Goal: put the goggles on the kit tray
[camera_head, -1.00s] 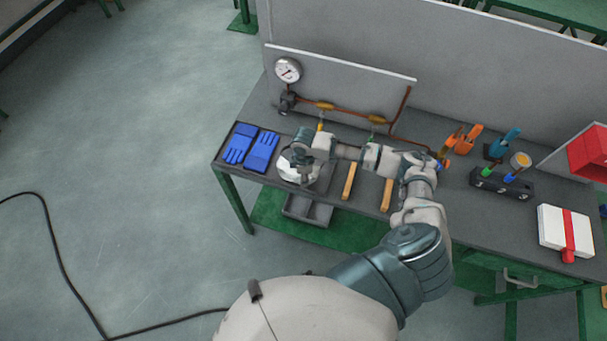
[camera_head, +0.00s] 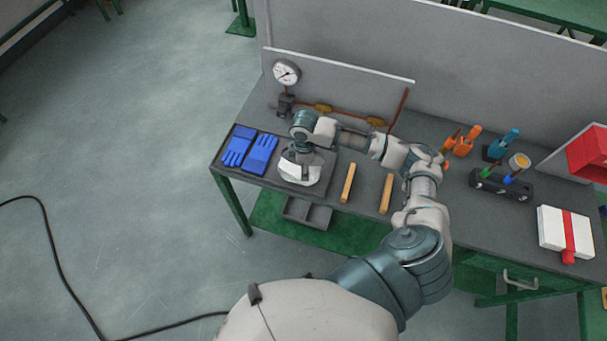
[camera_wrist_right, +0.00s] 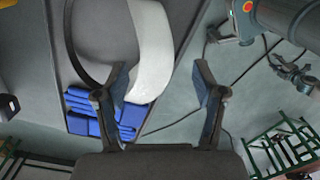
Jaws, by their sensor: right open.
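The pale goggles (camera_head: 300,172) rest on the dark kit tray (camera_head: 329,160), beside the blue gloves. My right gripper (camera_head: 303,156) is right above the goggles, partly hidden under its own wrist. The white band of the goggles (camera_wrist_right: 152,55) lies just beyond the fingertips there. What looks like my left gripper (camera_wrist_right: 294,75) is small at the right edge of that view, far from the bench; its jaws are unclear.
Blue gloves (camera_head: 250,150) lie left of the goggles. Two wooden-handled tools (camera_head: 348,183) lie to the right. A gauge with pipes (camera_head: 286,73) stands behind. A tool holder (camera_head: 500,184) and a white box with red band (camera_head: 565,232) are farther right.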

